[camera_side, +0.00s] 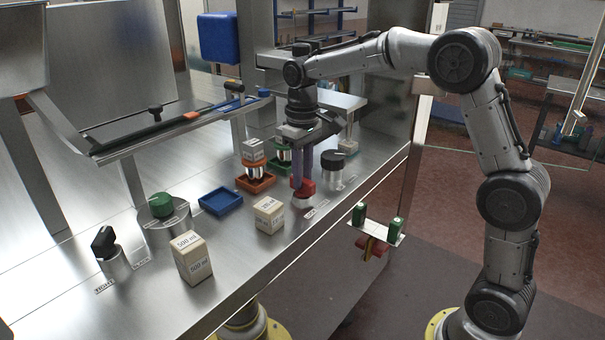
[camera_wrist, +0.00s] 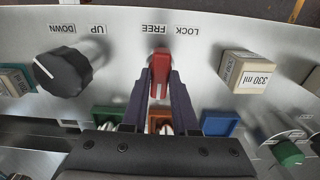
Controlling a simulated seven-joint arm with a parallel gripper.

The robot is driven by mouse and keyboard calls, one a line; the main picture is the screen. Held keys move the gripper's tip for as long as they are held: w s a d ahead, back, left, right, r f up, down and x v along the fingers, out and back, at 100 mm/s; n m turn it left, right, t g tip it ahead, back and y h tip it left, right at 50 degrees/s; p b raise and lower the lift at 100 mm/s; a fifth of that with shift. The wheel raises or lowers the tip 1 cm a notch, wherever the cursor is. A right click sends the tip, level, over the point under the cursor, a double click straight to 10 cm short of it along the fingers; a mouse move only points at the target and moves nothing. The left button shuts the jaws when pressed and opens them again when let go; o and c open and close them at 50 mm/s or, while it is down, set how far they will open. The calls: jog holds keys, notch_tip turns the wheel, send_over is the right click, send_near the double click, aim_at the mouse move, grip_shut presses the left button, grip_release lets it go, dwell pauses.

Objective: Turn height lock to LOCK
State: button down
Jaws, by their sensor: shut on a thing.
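The height lock is a red knob (camera_side: 303,189) on the steel bench top, and it also shows in the wrist view (camera_wrist: 160,72). FREE (camera_wrist: 162,30) and LOCK (camera_wrist: 203,31) labels are beside it, LOCK being right of FREE in the wrist view. The knob's red grip lies in line with FREE. My gripper (camera_side: 304,176) points down over the knob, and its two dark fingers are shut on the red grip, as the wrist view (camera_wrist: 160,82) shows. The fingers hide part of the knob's sides.
A black UP/DOWN knob (camera_wrist: 70,70) stands close by. A 330 ml block (camera_wrist: 245,72) stands on the other side. Blue (camera_side: 221,201) and orange (camera_side: 256,184) trays lie behind. A 500 ml block (camera_side: 192,258) and a green knob (camera_side: 162,206) stand farther left.

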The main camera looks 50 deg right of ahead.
jog(key=m, duration=0.4)
jog(key=shift+m, duration=0.3)
jog(key=shift+r+m, duration=0.1)
jog(key=shift+m, duration=1.8)
jog(key=c, duration=0.7)
grip_release()
notch_tip(320, 180, up, 14)
jog(key=shift+f, duration=0.15)
